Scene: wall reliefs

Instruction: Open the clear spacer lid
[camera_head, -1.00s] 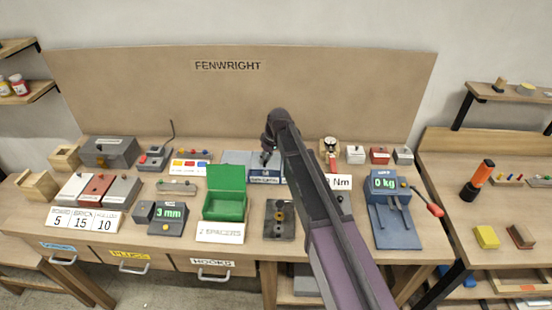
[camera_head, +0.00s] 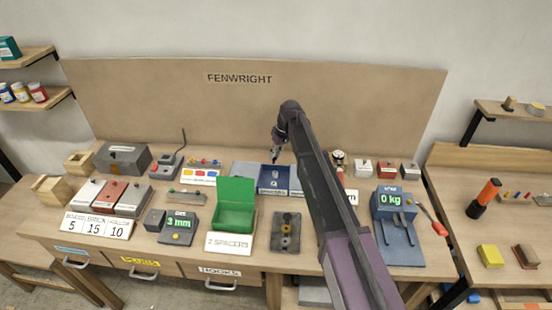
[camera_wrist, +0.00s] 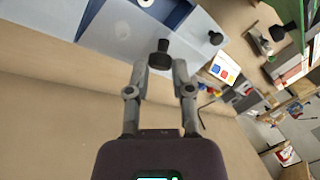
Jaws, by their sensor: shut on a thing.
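The clear lid (camera_wrist: 120,35) shows in the wrist view as a pale see-through pane with a black knob (camera_wrist: 160,58). My gripper (camera_wrist: 160,70) is shut on that knob; in the head view my gripper (camera_head: 277,155) is above the back of the blue spacer box (camera_head: 275,190). The box's dark blue inside and a pale ring (camera_head: 275,183) in it show in the head view. The lid looks raised off the box; its exact tilt is hard to tell. The lid is hard to make out in the head view.
A pale neighbouring lid with its own black knob (camera_wrist: 215,38) lies beside the box. A green box (camera_head: 236,215) with its lid up stands in front. My arm hides the bench to the right. A tall backboard (camera_head: 180,100) stands close behind.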

